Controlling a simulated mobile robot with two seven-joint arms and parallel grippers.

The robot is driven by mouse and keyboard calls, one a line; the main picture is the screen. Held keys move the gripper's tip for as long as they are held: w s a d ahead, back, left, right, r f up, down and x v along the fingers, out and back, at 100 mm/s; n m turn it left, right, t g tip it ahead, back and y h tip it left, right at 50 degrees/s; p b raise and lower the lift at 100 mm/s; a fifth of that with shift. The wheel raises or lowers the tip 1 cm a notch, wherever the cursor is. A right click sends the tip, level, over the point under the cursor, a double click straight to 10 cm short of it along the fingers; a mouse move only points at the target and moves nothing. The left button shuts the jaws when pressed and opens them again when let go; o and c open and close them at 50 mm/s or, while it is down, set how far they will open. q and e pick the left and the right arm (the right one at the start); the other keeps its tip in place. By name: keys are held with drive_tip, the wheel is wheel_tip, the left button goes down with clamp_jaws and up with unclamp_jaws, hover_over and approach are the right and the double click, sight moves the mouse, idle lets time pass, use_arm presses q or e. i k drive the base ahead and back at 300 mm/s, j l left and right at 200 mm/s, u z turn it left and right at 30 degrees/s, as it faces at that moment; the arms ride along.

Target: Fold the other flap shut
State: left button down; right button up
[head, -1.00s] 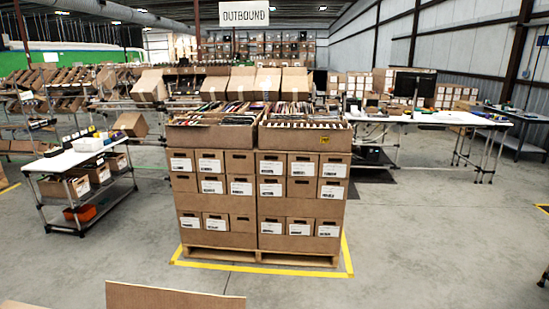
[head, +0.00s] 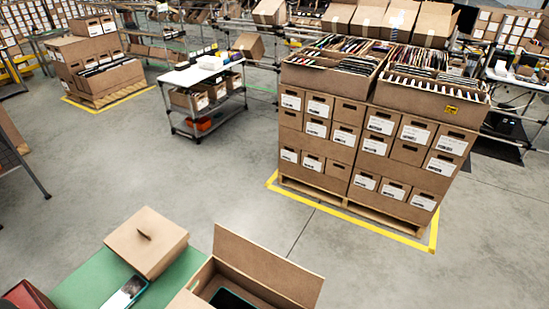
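An open brown carton (head: 205,277) is at the bottom edge of the head view, partly cut off. One flap (head: 265,267) stands up, tilted outward, along its far right side. Inside lies a dark item with a teal edge (head: 233,299). The carton's near side and any flap there are out of frame. Neither of my grippers is in view.
Left of the carton, a green surface (head: 88,282) bears a closed brown box (head: 146,242) and a teal-edged device (head: 124,293). A red object (head: 28,296) is at the lower left. Beyond are a pallet of file boxes (head: 350,140), a white-topped cart (head: 205,72) and open floor.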

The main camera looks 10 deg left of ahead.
sight(300, 284)
drive_tip(key=i+l+u, duration=0.2)
drive_tip(key=u, duration=0.3)
drive_tip(key=i+l+u, duration=0.3)
drive_tip(key=u, duration=0.15)
drive_tip(key=i+l+u, duration=0.15)
drive_tip(key=l+u, duration=0.35)
drive_tip(key=i+l+u, duration=0.1)
drive_tip(key=l+u, duration=1.35)
drive_tip(key=k+l+u, duration=0.15)
drive_tip(key=l+u, duration=0.35)
drive_tip(key=j, duration=0.1)
